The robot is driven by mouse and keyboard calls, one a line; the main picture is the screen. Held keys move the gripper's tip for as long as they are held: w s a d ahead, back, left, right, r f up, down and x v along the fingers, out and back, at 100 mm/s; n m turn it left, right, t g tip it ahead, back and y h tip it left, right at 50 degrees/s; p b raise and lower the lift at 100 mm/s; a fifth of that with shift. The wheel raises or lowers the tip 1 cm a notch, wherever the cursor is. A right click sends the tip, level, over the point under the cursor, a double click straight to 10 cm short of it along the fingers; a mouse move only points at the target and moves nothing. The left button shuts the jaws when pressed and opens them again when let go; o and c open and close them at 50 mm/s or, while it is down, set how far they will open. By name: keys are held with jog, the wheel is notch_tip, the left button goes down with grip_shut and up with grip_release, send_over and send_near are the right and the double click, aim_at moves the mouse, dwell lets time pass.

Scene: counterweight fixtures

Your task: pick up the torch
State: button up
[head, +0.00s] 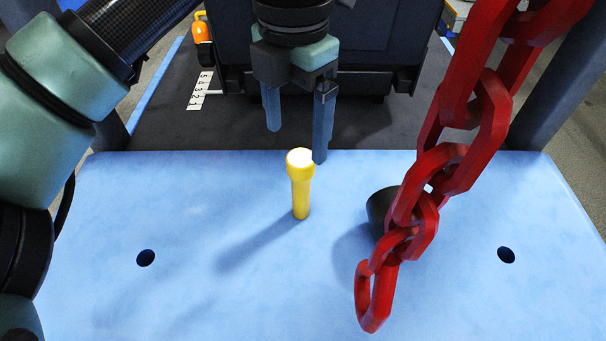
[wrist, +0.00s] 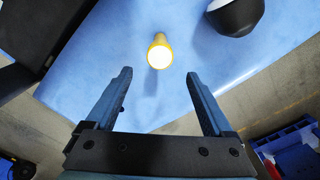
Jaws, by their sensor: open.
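The yellow torch (head: 301,185) stands upright on the blue tabletop, its wide white lens end up. It also shows in the wrist view (wrist: 160,52), beyond the fingertips and between their lines. My gripper (head: 297,142) is open and empty, its fingers pointing down. In the head view it hangs above and behind the torch, the right fingertip overlapping the edge of the torch head in the picture. Whether they touch is unclear, but the wrist view shows a gap between fingertips and torch.
A red chain (head: 408,215) with a hook end hangs in front right. A dark rounded bowl-like object (head: 380,210) stands behind it, partly hidden. The blue table (head: 215,200) has two dark holes and is clear left of the torch. An orange object (head: 200,30) stands far back left.

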aim_at(297, 161)
notch_tip(297, 161, down, 5)
jog(key=shift+r+p, duration=0.2)
jog(key=shift+p, duration=0.2)
jog(key=shift+w+d+f+p, duration=0.15)
jog(key=shift+f+p, duration=0.25)
jog(key=shift+f, duration=0.5)
jog(key=shift+w+d+f+p, duration=0.1)
jog(key=shift+f+p, duration=0.25)
jog(key=shift+f, duration=0.5)
jog(key=shift+w+d+f+p, duration=0.15)
jog(key=shift+f+p, duration=0.25)
jog(key=shift+f, duration=0.5)
jog(key=shift+a, duration=0.1)
jog(key=shift+c, duration=0.4)
grip_shut()
